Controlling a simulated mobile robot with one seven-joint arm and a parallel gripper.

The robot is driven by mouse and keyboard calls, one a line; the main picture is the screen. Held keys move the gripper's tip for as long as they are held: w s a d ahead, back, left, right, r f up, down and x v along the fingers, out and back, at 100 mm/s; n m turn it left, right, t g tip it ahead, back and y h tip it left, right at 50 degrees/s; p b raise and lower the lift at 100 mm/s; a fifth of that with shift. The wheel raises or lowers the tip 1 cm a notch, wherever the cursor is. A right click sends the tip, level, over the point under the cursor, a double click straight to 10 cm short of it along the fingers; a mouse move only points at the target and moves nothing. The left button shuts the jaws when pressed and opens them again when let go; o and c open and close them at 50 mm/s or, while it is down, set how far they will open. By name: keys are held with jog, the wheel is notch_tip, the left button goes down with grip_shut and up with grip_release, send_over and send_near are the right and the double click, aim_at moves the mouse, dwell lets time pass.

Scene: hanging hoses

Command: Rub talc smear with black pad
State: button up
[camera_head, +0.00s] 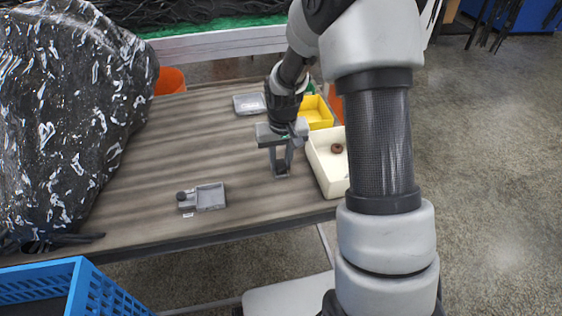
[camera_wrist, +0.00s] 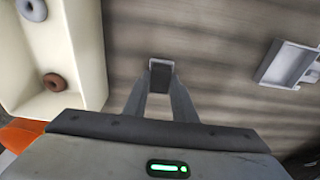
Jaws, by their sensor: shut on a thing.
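My gripper (camera_head: 281,172) is over the table, left of the cream box, pointing down. It is shut on a small black pad (camera_head: 282,166). In the wrist view the pad (camera_wrist: 161,73) sits between the fingertips, above or at the wooden tabletop; I cannot tell whether it touches. I cannot make out a talc smear clearly in either view. A grey tray (camera_head: 210,197) with a dark knob beside it lies at the front of the table, and part of it shows in the wrist view (camera_wrist: 288,64). Another grey tray (camera_head: 249,104) with a pale patch lies farther back.
The cream box (camera_head: 324,172) holds a brown ring (camera_head: 337,148); the wrist view also shows a grey ring (camera_wrist: 33,9) there. A yellow bin (camera_head: 318,112) stands behind it. A large dark wrapped bundle (camera_head: 65,110) covers the left side. The table's middle is clear.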

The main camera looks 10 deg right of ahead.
jog(key=shift+w, duration=0.4)
notch_tip(320, 180, up, 8)
jog(key=p, duration=0.5)
jog(key=shift+r, duration=0.1)
